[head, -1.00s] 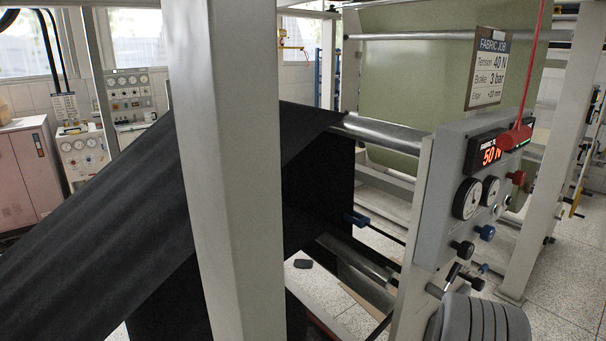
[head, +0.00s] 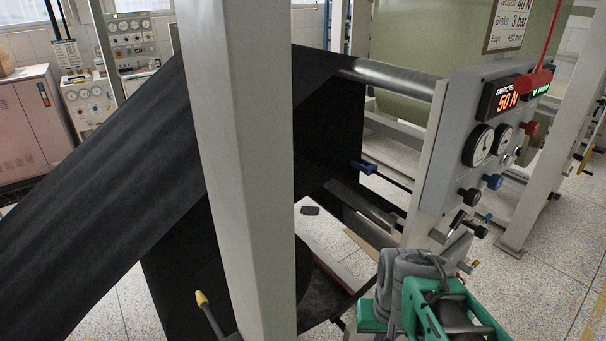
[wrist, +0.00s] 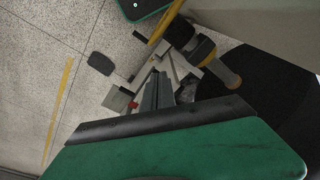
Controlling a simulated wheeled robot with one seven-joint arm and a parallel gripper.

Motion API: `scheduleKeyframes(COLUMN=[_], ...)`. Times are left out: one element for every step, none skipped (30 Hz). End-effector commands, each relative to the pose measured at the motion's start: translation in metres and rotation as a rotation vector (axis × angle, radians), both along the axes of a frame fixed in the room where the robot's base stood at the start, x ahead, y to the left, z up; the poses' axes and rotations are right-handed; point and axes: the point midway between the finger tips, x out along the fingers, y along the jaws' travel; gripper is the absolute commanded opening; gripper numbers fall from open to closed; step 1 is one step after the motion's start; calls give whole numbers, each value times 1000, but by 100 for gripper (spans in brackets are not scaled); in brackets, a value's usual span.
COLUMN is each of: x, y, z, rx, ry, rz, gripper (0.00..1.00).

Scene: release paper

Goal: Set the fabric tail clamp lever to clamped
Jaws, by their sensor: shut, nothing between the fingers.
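A black lever with a yellow tip (head: 204,303) stands at the bottom of the head view, left of the grey post; I cannot tell for sure that it is the fabric tail clamp lever, or its setting. The black fabric (head: 110,165) slopes down left from the roller and hangs behind the post. In the wrist view, a black and yellow fitting (wrist: 205,52) lies beyond my gripper (wrist: 157,82), apart from it in the picture. My gripper is shut and empty. In the head view my green and grey arm is at the lower right; the fingertips are not clear there.
The grey upright post (head: 238,190) stands in front of the fabric. A grey panel (head: 457,140) with gauges, knobs and a red 50 N display is at the right. A blue-ended handle (head: 364,167) sits below the roller. Speckled floor shows between the frames.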

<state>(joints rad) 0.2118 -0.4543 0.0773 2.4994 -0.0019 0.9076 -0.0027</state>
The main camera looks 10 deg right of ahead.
Motion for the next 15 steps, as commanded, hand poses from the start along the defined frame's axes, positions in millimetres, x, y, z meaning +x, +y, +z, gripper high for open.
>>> scheduleKeyframes(x=[13,19,25,28,29,30,30,30,30,30,31,33,37,42,52], y=[12,18,27,34,41,49,54,56,58,59,58,57,54,52,46], z=[28,42,58,68,75,79,79,78,78,78,78,77,77,76,76], rx=[-18,-25,-31,-34,-33,-32,-30,-29,-28,-28,-28,-29,-30,-30,-32], ry=[-95,-141,-193,-224,-247,-264,-264,-262,-261,-261,-262,-265,-271,-280,-298], rz=[52,76,108,132,157,185,199,207,213,215,217,221,227,242,266], gripper=[0,0,0,0,0,0,0,0,0,0,0,0,0,0,0])
